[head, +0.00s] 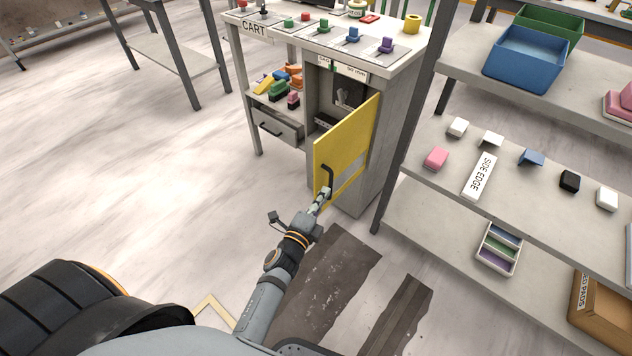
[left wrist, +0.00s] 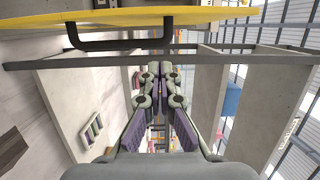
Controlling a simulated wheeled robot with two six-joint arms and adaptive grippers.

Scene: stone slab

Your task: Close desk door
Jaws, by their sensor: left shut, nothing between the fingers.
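The yellow desk door (head: 352,128) stands open, swung out from the compartment at the right of the grey desk (head: 398,62). Its dark bar handle (head: 330,176) is low near the door's free edge. My left gripper (head: 325,195) is shut and empty beside the lower end of the handle; I cannot tell whether it touches. My right gripper is not in view.
The open compartment (head: 348,92) holds dark items. A drawer (head: 278,128) lies left of it, with colored blocks on the shelf above. A grey shelf rack (head: 440,185) with blocks and bins stands close at the right. The floor at the left (head: 130,170) is clear.

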